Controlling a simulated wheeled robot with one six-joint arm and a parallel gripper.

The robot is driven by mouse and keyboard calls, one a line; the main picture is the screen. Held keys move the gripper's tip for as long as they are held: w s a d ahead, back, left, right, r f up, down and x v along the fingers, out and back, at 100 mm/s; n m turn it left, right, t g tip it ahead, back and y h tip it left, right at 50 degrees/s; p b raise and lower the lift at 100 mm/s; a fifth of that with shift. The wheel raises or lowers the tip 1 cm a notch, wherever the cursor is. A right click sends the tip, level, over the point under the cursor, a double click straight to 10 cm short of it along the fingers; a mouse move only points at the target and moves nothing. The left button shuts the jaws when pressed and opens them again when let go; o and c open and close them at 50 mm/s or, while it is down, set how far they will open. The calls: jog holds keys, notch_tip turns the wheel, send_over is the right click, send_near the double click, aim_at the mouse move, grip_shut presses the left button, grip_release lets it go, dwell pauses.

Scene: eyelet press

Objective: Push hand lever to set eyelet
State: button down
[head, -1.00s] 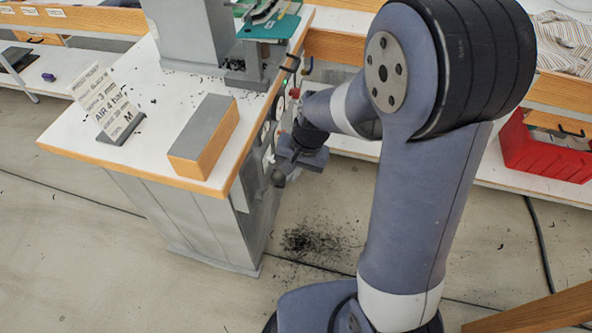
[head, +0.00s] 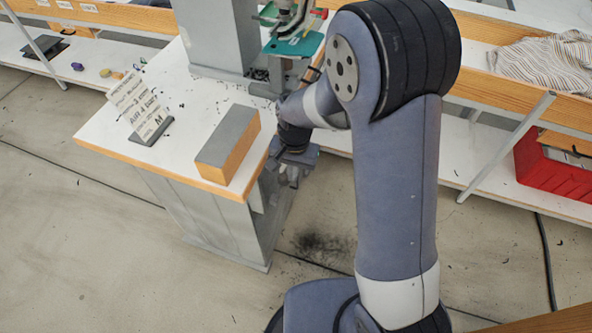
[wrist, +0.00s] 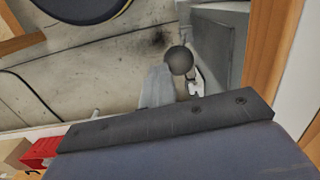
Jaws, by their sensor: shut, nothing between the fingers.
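The eyelet press stands on the white bench (head: 110,125); its grey column (head: 215,35) and green plate (head: 293,44) show in the head view. In the wrist view a dark round knob (wrist: 180,60), which looks like the hand lever's end, sits close to the grey press stand. My gripper (wrist: 158,78) is shut and empty, its fingers just left of the knob; whether they touch it I cannot tell. In the head view my gripper (head: 293,168) is low beside the bench's right side, partly behind my arm. The lever's shaft and the eyelet are not clearly visible.
A grey-topped wooden block (head: 229,144) and a sign (head: 140,108) stand on the bench. Behind run long shelves with a striped cloth (head: 545,58) and a red crate (head: 550,165). The floor in front is open, with dark scraps (head: 320,245) and a cable (head: 546,260).

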jog(key=shift+r+p, duration=0.65)
jog(key=shift+r, duration=0.15)
